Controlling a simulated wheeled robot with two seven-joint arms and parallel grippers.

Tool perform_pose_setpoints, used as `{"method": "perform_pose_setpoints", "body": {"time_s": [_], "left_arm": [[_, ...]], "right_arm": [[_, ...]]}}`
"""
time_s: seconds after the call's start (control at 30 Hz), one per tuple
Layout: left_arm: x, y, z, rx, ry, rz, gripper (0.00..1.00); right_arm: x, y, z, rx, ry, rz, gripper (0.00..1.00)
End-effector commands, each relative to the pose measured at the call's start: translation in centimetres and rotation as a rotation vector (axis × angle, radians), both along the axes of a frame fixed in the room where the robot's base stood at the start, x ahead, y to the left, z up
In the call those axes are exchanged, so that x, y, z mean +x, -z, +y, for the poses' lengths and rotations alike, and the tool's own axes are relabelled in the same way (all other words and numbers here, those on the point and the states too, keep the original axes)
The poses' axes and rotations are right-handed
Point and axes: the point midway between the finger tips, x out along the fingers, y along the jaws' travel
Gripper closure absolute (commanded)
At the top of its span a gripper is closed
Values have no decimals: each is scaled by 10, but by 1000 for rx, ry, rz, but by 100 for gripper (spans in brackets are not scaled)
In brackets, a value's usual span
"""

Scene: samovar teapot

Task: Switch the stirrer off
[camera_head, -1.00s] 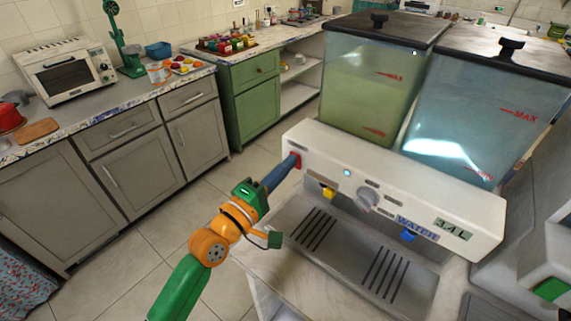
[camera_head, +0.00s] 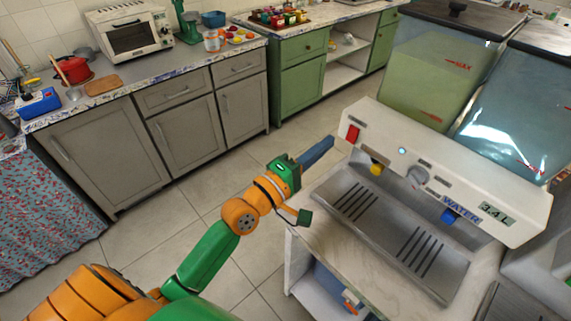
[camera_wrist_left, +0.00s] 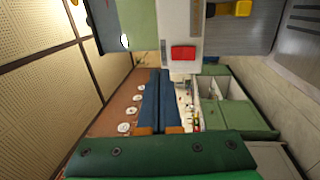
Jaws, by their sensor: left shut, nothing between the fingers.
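The white drink dispenser (camera_head: 470,190) stands at the right with a red switch (camera_head: 352,134) at the left end of its front panel. A small blue-white light (camera_head: 402,151) glows beside a grey knob (camera_head: 418,176). My left gripper (camera_head: 331,142) is shut and empty, its blue fingers pointing at the panel's left end, a short gap left of the red switch. In the left wrist view the closed fingers (camera_wrist_left: 159,74) lie just below and left of the red switch (camera_wrist_left: 183,53). My right gripper is not in view.
A yellow tap (camera_head: 376,168) and a blue tap (camera_head: 449,215) hang over the metal drip tray (camera_head: 385,250). Two filled tanks stand on top, a greenish one (camera_head: 432,75) and a bluish one (camera_head: 515,105). Grey cabinets (camera_head: 135,150) line the left; tiled floor (camera_head: 170,240) is open between.

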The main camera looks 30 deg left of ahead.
Motion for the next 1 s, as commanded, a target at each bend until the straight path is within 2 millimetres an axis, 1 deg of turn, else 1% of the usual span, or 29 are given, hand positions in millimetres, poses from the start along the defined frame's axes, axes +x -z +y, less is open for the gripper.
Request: {"method": "perform_pose_setpoints", "body": {"time_s": [0.03, 0.3, 0.43, 0.6, 1.0], "left_arm": [[-9, 1, 2, 3, 2, 2, 100], [-56, -3, 19, 4, 2, 2, 100], [-71, -5, 26, 1, 0, 3, 100], [-77, -8, 28, 0, 1, 1, 100], [-77, -7, 27, 8, 1, 4, 100]], "right_arm": [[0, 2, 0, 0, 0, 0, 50], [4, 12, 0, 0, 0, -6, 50], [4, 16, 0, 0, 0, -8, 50], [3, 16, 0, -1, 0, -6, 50], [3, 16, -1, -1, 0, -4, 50]]}}
